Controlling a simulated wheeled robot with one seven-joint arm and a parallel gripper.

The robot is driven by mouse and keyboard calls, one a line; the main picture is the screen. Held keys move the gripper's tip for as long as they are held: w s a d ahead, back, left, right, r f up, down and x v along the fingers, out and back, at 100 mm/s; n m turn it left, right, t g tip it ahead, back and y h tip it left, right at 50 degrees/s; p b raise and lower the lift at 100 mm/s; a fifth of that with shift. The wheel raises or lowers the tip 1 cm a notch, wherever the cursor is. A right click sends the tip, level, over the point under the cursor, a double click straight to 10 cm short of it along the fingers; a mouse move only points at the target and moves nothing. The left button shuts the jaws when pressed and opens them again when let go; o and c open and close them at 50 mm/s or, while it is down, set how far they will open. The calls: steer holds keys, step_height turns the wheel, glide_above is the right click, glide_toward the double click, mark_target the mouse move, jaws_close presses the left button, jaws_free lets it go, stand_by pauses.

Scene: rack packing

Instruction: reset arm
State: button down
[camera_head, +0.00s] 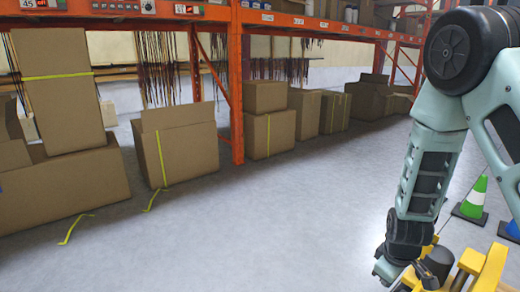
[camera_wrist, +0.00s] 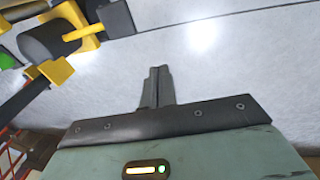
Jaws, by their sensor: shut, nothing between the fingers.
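My arm hangs down at the right of the head view, with its lower end beside a yellow and black structure. In the wrist view my gripper (camera_wrist: 158,88) points out over bare grey floor. Its two dark fingers are together and hold nothing. In the head view the fingers are not clearly visible.
An orange rack (camera_head: 237,85) runs along the back. Cardboard boxes (camera_head: 180,152) stand on the floor under and before it. A green and white cone (camera_head: 473,199) stands at the right near the arm. The grey floor (camera_head: 260,225) in the middle is clear.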

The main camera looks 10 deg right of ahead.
steer(key=s+a+r+y, duration=0.2)
steer(key=a+r, duration=0.5)
steer(key=a, duration=0.4)
steer(key=s+a+r+n+g, duration=0.1)
steer(key=s+a+r, duration=0.55)
steer(key=s, duration=0.25)
steer(key=s+a+r+n+g, duration=0.1)
steer(key=s+a+r, duration=0.55)
steer(key=s, duration=0.35)
step_height(320, 180, up, 38)
steer(key=p, duration=3.8)
steer(key=shift+d+r+p, duration=0.25)
steer(key=shift+d+p, duration=0.15)
steer(key=shift+d, duration=0.1)
